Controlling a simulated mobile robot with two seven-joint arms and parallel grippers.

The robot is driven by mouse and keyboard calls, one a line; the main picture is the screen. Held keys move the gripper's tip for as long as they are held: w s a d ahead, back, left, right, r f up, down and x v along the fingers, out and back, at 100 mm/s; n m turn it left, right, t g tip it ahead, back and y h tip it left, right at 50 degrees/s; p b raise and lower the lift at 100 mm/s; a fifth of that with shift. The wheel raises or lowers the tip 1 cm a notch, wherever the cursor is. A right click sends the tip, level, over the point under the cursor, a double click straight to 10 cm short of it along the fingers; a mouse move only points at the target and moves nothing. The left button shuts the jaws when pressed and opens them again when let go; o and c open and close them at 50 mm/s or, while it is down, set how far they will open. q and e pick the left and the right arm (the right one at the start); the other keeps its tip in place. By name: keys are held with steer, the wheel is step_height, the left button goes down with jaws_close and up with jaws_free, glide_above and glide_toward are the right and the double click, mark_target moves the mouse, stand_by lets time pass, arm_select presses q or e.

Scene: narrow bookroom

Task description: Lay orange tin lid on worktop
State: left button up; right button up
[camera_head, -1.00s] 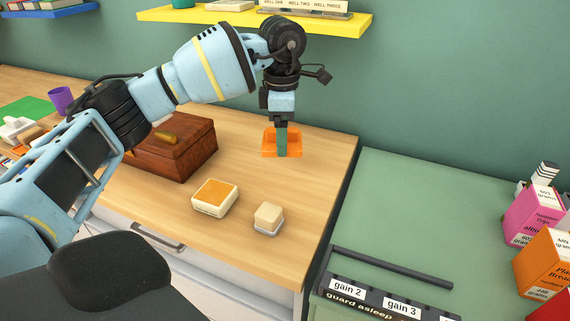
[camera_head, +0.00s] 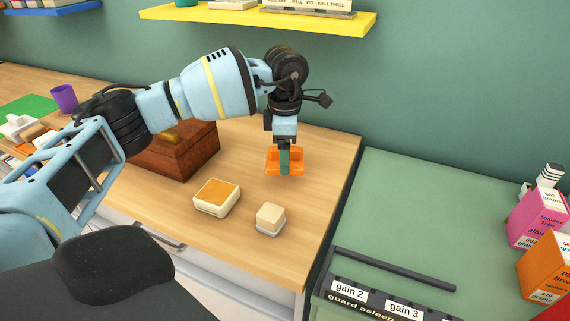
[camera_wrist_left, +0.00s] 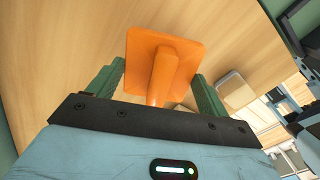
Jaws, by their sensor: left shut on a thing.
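The orange tin lid (camera_head: 298,156) is at my left gripper (camera_head: 285,160), over the right part of the wooden worktop (camera_head: 318,190). In the left wrist view the lid (camera_wrist_left: 190,48) shows a flat square plate with a raised grip. My left gripper (camera_wrist_left: 160,90) is shut on that grip, between its green fingers. The lid is close to the wood; I cannot tell whether it touches. An open-looking square tin (camera_head: 216,197) with an orange top face sits nearer the front edge. My right gripper is not in view.
A small cream block-like container (camera_head: 270,218) stands near the worktop's front edge. A brown wooden box (camera_head: 190,152) stands left of the gripper. A yellow shelf (camera_head: 220,16) hangs above. A green surface (camera_head: 400,215) lies to the right.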

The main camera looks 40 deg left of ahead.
mark_target(285, 177)
arm_select(q)
steer(key=shift+f, duration=2.15)
steer(key=shift+f, duration=0.1)
steer(key=o, duration=1)
steer(key=shift+c, duration=0.2)
step_height(285, 177, up, 12)
steer(key=shift+r, duration=0.15)
